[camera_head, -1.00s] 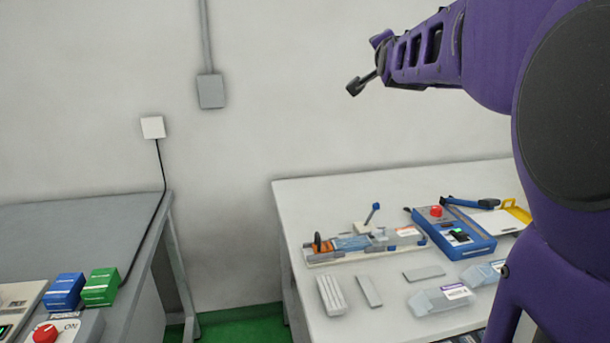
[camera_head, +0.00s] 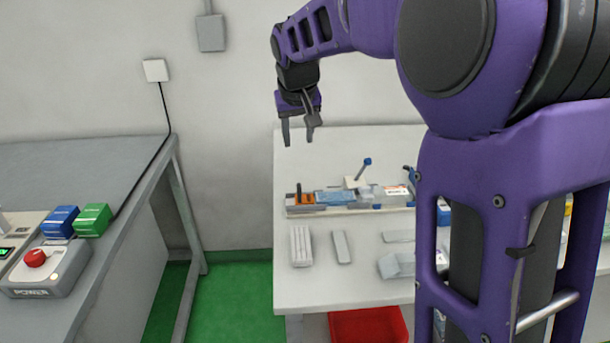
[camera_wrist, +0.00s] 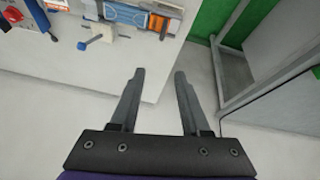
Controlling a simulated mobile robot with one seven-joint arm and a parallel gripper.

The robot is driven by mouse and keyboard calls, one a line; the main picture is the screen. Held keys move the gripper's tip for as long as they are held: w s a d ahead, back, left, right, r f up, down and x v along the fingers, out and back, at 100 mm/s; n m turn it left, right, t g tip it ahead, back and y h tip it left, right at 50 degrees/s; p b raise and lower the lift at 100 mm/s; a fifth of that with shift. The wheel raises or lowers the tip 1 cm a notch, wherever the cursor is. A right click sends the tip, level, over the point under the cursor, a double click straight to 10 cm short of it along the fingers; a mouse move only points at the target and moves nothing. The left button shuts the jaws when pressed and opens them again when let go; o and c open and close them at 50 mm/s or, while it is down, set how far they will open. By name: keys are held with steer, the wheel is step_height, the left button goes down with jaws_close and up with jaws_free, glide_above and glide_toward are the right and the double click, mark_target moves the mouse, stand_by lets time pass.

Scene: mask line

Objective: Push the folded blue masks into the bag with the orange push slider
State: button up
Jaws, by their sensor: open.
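My gripper (camera_head: 299,138) is open and empty, fingers pointing down, in the air above the left back part of the white table. In the wrist view my gripper (camera_wrist: 158,82) is also open, with only the table edge and floor between and beyond its fingers. The push fixture (camera_head: 350,205) lies on the table, below and to the right of my gripper. Its orange slider (camera_head: 305,197) is at the left end; the slider also shows in the wrist view (camera_wrist: 165,24). The blue masks (camera_head: 336,197) lie in the fixture, right of the slider. The bag at the right end is hard to make out.
The white table (camera_head: 300,285) holds a grey ridged block (camera_head: 300,246), a grey strip (camera_head: 341,247) and a packed bag (camera_head: 396,264) in front of the fixture. My arm hides the table's right side. A red bin (camera_head: 368,326) is below. A grey table (camera_head: 90,165) stands left.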

mark_target(299, 184)
steer(key=x, duration=0.6)
steer(key=b+x, duration=0.1)
steer(key=x, duration=0.4)
steer(key=s+b+x, duration=0.1)
steer(key=x, duration=0.5)
steer(key=shift+f, duration=0.55)
steer(key=shift+c, duration=0.3)
jaws_close()
